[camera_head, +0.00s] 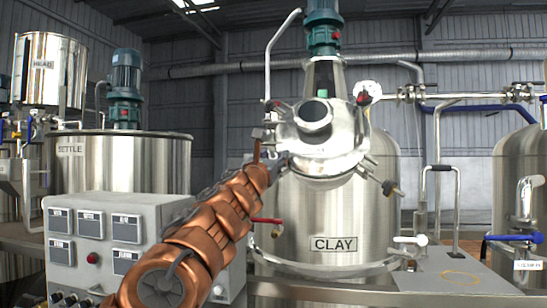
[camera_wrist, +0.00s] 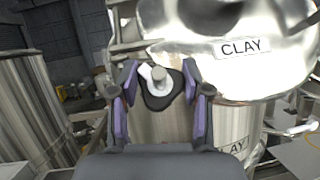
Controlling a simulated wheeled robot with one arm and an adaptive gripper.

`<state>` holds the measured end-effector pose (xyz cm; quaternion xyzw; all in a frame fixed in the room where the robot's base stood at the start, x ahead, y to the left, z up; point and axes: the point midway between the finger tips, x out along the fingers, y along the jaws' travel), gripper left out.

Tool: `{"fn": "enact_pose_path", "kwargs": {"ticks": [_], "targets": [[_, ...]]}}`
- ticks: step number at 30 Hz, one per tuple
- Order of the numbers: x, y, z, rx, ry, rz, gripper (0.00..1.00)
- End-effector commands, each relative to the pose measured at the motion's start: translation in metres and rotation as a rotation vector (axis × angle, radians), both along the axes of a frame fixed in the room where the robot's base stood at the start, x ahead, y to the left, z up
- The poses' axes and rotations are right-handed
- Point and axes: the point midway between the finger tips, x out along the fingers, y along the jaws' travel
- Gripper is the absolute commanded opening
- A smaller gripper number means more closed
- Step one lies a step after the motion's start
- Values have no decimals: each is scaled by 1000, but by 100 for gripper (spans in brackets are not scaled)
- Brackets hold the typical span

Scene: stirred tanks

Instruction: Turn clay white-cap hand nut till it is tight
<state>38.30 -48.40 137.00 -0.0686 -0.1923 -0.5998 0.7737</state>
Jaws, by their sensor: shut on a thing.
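The clay tank (camera_head: 330,215) is a steel vessel with a CLAY label and a domed lid (camera_head: 338,162). In the wrist view the hand nut (camera_wrist: 158,98) is a dark lobed knob with a white piece and a grey stud end at its middle. It sits at the lid's edge, left of the upper CLAY label (camera_wrist: 242,47). My gripper (camera_wrist: 159,82) has its purple-padded fingers on both sides of the nut and is shut on it. In the head view my gripper (camera_head: 277,165) is at the lid's left edge, and the nut there cannot be made out.
A grey control box (camera_head: 108,235) stands at the lower left, close to my copper arm. The settle tank (camera_head: 130,165) is behind it. A red-handled valve (camera_head: 266,221) is below my gripper. Another clamp (camera_head: 390,188) sticks out at the lid's right. Pipes stand at the right.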

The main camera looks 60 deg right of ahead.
Motion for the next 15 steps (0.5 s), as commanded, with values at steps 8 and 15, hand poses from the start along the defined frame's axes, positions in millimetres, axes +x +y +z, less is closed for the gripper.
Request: {"fn": "enact_pose_path", "kwargs": {"ticks": [8, 15], "targets": [[0, 0, 0, 0, 0, 0, 12], [1, 0, 3, 10, -22, -13, 12]]}}
